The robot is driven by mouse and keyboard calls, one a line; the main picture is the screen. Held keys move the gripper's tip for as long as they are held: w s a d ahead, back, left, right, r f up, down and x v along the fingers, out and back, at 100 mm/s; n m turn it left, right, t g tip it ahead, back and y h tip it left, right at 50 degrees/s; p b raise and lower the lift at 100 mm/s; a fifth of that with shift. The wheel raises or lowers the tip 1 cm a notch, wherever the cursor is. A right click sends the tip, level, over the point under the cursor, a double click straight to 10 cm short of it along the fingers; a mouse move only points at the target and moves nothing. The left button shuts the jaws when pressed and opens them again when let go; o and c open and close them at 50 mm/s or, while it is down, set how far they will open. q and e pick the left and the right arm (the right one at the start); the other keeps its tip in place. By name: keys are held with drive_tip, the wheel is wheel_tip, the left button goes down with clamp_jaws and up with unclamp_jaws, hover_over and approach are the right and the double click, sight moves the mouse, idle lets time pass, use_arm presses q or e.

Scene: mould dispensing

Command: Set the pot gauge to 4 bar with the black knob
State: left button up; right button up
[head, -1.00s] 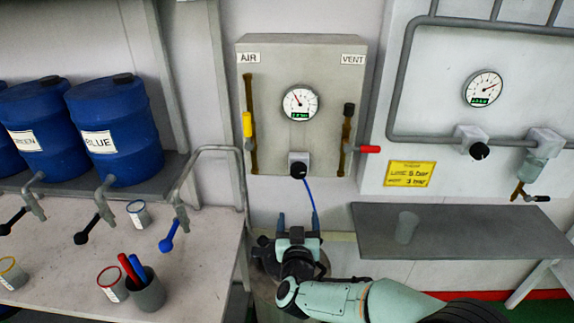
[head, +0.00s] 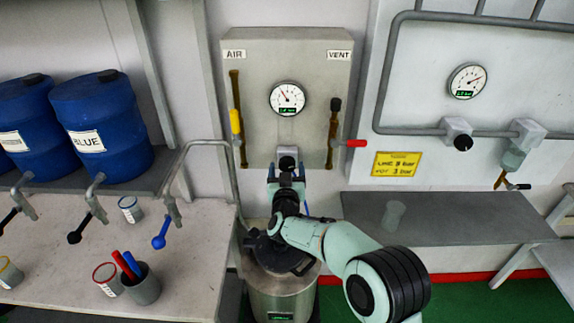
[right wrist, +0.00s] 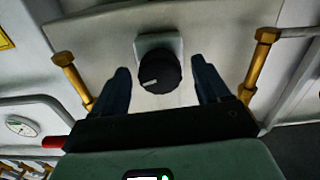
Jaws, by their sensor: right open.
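The black knob (right wrist: 158,72) sits on a small grey block on the panel, with a white mark on its face. In the head view the knob (head: 287,164) is partly covered by my right gripper (head: 286,175). In the right wrist view my right gripper (right wrist: 162,88) is open, with one finger on each side of the knob and gaps between; I cannot tell whether it touches. My left gripper is not in view.
A metal pot (head: 280,298) stands below. A yellow sign (head: 396,164) and a grey shelf (head: 450,222) are to the right.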

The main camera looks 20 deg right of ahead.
drive_tip(key=shift+w+d, duration=0.15)
drive_tip(key=shift+w, duration=0.25)
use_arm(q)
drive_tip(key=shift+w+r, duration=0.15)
use_arm(e)
drive_tip(key=shift+s, duration=0.1)
drive_tip(key=c, duration=1)
drive_tip(key=m+b, duration=0.3)
drive_tip(key=m, duration=0.1)
drive_tip(key=shift+f, duration=0.25)
drive_tip(key=shift+r+m+b, duration=0.15)
drive_tip(key=shift+m+b, duration=0.25)
drive_tip(key=shift+m, duration=0.1)
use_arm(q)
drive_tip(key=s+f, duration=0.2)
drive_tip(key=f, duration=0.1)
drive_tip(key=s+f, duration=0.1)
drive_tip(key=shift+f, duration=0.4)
use_arm(e)
drive_tip(key=shift+r, duration=0.1)
